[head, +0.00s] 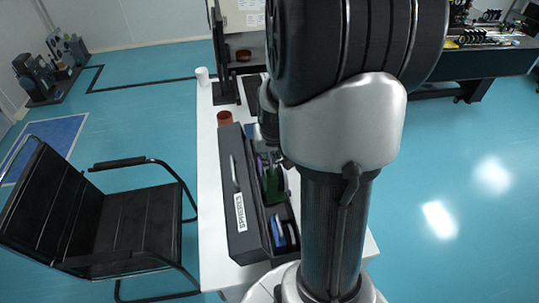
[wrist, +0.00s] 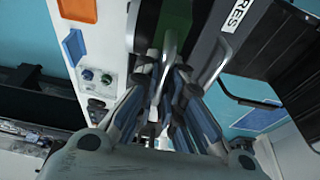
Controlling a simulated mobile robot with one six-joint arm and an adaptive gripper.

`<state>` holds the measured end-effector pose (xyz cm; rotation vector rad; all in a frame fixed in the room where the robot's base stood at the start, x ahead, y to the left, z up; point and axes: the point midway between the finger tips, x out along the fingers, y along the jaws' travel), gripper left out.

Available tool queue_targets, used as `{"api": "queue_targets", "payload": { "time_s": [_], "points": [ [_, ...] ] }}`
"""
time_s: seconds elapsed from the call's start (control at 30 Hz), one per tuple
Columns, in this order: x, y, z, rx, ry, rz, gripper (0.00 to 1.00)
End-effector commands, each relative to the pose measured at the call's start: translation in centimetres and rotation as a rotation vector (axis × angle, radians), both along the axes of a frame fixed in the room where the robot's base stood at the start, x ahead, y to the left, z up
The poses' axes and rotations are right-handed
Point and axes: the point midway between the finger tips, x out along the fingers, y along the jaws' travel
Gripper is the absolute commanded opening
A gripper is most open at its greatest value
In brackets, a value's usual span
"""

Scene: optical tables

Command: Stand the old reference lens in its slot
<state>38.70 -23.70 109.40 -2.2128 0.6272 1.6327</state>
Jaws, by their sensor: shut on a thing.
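A long black box (head: 237,205) with a white label stands on the white table, and several round, plate-like pieces stand in it. My gripper (head: 273,163) is down at the box's open top, partly hidden by my arm. In the wrist view my gripper (wrist: 163,72) is shut, with its fingertips at a dark green piece (wrist: 148,28). This green piece (head: 274,188) appears to be the held lens, upright over or in the box. Its lower edge and any slot under it are hidden. A blue and white piece (head: 280,232) stands at the box's near end.
A grey handle (head: 235,174) runs along the box's left side. A black chair (head: 125,215) is at the left. My arm hides the table's right part.

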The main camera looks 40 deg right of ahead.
Motion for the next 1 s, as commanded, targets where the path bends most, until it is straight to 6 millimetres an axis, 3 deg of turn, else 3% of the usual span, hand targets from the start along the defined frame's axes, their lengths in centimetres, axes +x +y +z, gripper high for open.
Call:
{"api": "queue_targets", "payload": {
  "time_s": [1.0],
  "points": [
    [0.1,0.0,-6.9,-0.002,-0.003,0.000,0.00]
  ]
}}
